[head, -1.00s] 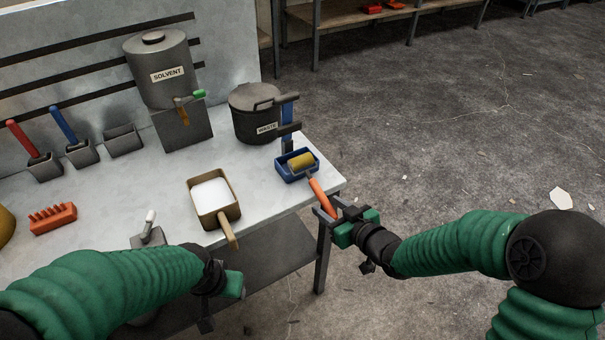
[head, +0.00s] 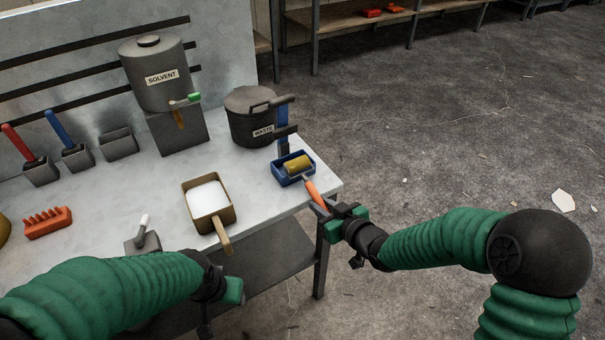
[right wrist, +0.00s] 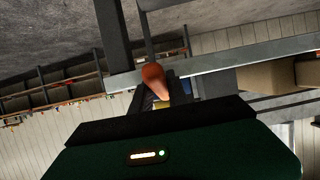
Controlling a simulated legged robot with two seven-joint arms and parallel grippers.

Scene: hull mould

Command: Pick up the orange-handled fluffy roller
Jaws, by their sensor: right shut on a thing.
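The fluffy roller (head: 297,164) has a yellow sleeve and an orange handle (head: 313,191). Its sleeve rests in a small blue tray (head: 281,181) at the right corner of the bench. My right gripper (head: 329,210) is shut on the orange handle, just off the bench's right edge. In the right wrist view the handle's orange end (right wrist: 153,80) sticks up at the jaws, and the sleeve is mostly hidden. My left gripper (head: 222,303) hangs low in front of the bench, away from the roller; its fingers are too unclear to read.
A grey waste pot (head: 252,125) stands behind the blue tray, with a blue-and-black upright (head: 284,118) close by. A tan pan (head: 225,218) of white material sits left on the bench (head: 262,205). The floor to the right is open.

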